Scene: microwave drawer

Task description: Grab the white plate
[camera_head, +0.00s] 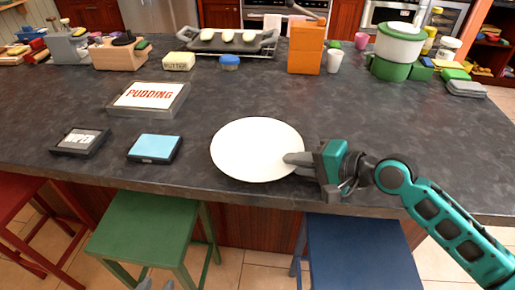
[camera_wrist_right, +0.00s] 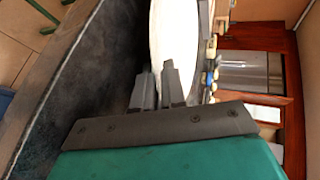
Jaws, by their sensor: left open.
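The white plate (camera_head: 255,148) is round and empty and is near the front edge of the dark counter. It also shows in the right wrist view (camera_wrist_right: 174,38), edge toward the fingers. My right gripper (camera_head: 292,160) is at the plate's right rim. In the right wrist view its two fingers (camera_wrist_right: 158,86) stand close together, one on each side of the rim, shut on it. I cannot tell whether the plate is clear of the counter. Only the grey tips of my left gripper (camera_head: 156,285) show at the bottom edge, apart and empty, in front of the green stool.
A pudding box (camera_head: 150,96), a blue-topped box (camera_head: 155,147) and a dark box (camera_head: 80,141) lie left of the plate. A tray (camera_head: 225,45), an orange block (camera_head: 305,50) and green-white pots (camera_head: 395,50) stand behind. Green (camera_head: 150,228) and blue (camera_head: 355,245) stools stand in front.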

